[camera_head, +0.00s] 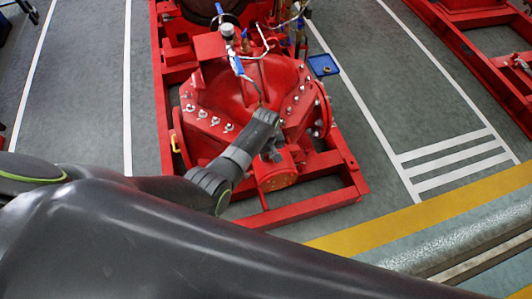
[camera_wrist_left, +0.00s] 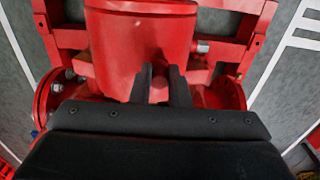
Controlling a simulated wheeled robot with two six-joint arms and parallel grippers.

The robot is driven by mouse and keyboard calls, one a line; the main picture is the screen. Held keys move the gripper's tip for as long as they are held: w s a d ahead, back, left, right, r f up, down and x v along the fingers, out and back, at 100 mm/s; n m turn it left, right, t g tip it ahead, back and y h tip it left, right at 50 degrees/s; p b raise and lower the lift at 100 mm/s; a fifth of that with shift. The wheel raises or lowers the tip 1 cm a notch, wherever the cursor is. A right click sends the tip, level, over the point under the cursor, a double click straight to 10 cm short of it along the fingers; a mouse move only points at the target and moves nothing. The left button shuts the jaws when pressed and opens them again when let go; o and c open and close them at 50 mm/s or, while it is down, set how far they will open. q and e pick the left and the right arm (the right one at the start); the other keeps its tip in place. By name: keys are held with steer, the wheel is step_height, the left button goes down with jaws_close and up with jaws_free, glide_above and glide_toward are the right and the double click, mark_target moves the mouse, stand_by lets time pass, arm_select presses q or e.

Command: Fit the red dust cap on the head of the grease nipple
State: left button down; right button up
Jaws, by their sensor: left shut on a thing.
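My left gripper (camera_head: 272,150) is over the near end of the red pump casing (camera_head: 242,88) in the head view, its fingers small and partly hidden by the wrist. In the left wrist view its two dark fingers (camera_wrist_left: 160,74) are shut on a small red piece, which I take as the red dust cap (camera_wrist_left: 159,89). Red pump parts behind it make its outline hard to pick out. I cannot make out the grease nipple in either view. My right gripper is not in view.
The red base frame (camera_head: 312,192) surrounds the pump, with bolted flanges close to my left wrist. A small blue tray (camera_head: 323,65) lies on the floor to the right. Yellow and white floor lines and a grey pipe (camera_head: 470,235) are at the lower right.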

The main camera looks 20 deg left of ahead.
arm_select(q)
steer(key=shift+f, duration=0.35)
steer(key=c, duration=1.3)
jaws_free()
steer(key=shift+s+r, duration=0.1)
steer(key=shift+s, duration=0.05)
steer(key=shift+r, duration=0.35)
step_height(320, 180, up, 17)
steer(key=p, duration=0.1)
steer(key=shift+f, duration=0.2)
